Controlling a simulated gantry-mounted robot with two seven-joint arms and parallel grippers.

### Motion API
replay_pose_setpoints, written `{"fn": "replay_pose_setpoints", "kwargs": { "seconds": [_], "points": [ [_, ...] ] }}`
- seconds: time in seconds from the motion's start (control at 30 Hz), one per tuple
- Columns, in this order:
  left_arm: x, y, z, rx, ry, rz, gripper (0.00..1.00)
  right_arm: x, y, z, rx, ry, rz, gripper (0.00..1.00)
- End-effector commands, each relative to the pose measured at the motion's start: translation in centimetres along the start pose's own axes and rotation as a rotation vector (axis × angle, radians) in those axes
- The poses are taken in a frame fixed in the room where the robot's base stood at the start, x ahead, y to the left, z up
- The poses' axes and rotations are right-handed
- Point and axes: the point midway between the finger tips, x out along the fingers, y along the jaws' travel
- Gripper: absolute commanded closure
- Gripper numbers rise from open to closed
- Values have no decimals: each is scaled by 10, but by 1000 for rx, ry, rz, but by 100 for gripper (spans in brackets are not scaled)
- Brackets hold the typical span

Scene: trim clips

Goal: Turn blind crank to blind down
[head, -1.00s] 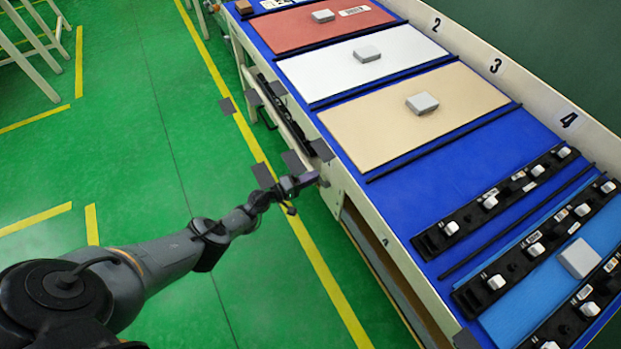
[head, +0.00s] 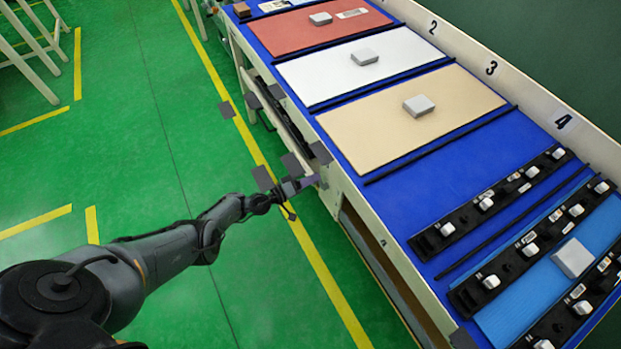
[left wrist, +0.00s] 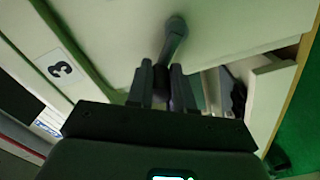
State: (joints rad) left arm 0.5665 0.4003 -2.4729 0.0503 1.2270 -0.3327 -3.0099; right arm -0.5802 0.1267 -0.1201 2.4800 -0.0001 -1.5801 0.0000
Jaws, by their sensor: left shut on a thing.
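In the left wrist view, the crank (left wrist: 174,40) is a grey lever on the pale side panel of the bench. Its lower end runs down between the fingers of my left gripper (left wrist: 161,88), which is shut on its dark handle (left wrist: 160,76). In the head view, my left gripper (head: 308,182) is at the bench's left side, and the crank is too small there to make out clearly. Which way the blind stands cannot be told. My right gripper is in neither view.
Dark square plates (head: 262,178) stick out along the bench side close to my left gripper. The blue bench top (head: 440,165) carries coloured panels, grey blocks and black clip strips (head: 490,203). Green floor (head: 150,140) with yellow lines is open on the left.

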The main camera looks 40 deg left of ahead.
Motion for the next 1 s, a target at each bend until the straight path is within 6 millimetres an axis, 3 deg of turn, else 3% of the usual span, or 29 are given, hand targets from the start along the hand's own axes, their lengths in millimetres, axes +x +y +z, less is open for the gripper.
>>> {"fn": "replay_pose_setpoints", "kwargs": {
  "seconds": [0.5, 0.53, 0.7, 1.0],
  "points": [
    [1, 2, 0, 13, 1, 4, 100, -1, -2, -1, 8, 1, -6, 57],
    [1, 2, 0, 13, 1, 4, 77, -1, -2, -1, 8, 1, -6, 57],
    [0, 1, 0, 13, 1, 2, 54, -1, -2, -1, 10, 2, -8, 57],
    [0, 1, 0, 14, 0, 0, 54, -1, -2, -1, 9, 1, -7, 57]
  ]
}}
